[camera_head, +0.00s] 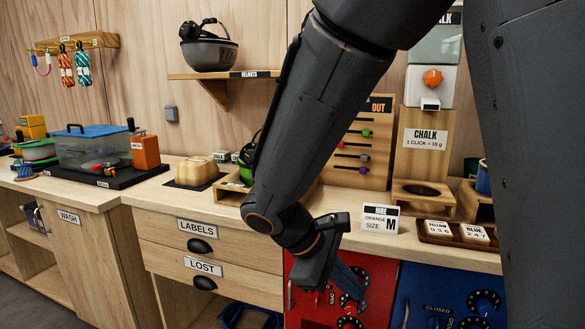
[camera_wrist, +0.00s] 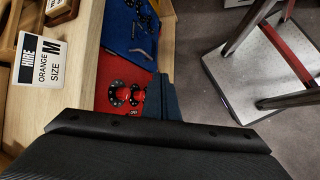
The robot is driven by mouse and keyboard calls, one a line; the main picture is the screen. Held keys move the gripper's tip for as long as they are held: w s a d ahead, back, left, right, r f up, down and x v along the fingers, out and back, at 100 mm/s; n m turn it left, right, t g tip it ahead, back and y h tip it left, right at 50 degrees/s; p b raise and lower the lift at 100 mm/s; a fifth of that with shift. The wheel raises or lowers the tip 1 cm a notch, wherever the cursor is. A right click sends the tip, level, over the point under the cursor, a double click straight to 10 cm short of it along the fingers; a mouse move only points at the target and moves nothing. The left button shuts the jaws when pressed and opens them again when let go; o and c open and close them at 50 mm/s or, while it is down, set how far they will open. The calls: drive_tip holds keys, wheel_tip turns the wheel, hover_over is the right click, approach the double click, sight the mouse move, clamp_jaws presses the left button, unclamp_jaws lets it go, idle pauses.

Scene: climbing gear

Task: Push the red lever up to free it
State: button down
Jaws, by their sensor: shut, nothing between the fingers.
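The red panel (camera_head: 301,291) is on the counter's front, below the worktop, and also shows in the wrist view (camera_wrist: 124,67). It carries black round dials with red centres (camera_wrist: 122,93). I cannot make out which part is the red lever; my arm and gripper cover part of the panel in the head view. My gripper (camera_head: 354,287) points down in front of the panel, its fingers shut and empty. In the wrist view the shut fingers (camera_wrist: 172,102) are just right of the dials; contact cannot be told.
A blue panel (camera_head: 407,288) with similar dials adjoins the red one on the right. Drawers are left of the red panel. A wheeled grey base (camera_wrist: 245,70) stands on the floor.

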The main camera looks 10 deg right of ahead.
drive_tip(key=w+a+r+n+t+h+p, duration=0.1)
drive_tip(key=w+r+n+t+h+p, duration=0.2)
drive_tip(key=w, duration=0.4)
drive_tip(key=w+a+r+n+t+h+p, duration=0.1)
drive_tip(key=w+r+n+t+p, duration=0.25)
drive_tip(key=w+r, duration=0.3)
drive_tip(key=w+a+r+n+t+y+p, duration=0.1)
drive_tip(key=w+a+r+n+t+p, duration=0.1)
drive_tip(key=w+a+n+t+p, duration=0.3)
drive_tip(key=w+a+n+t, duration=0.2)
drive_tip(key=w+a, duration=0.2)
drive_tip(key=a, duration=0.1)
drive_tip(key=shift+w, duration=0.2)
drive_tip(key=shift+r+n, duration=0.1)
drive_tip(key=shift+n, duration=0.15)
drive_tip(key=p+x, duration=0.3)
drive_tip(key=x, duration=0.7)
drive_tip(key=shift+w+a, duration=0.1)
drive_tip(key=shift+y, duration=0.3)
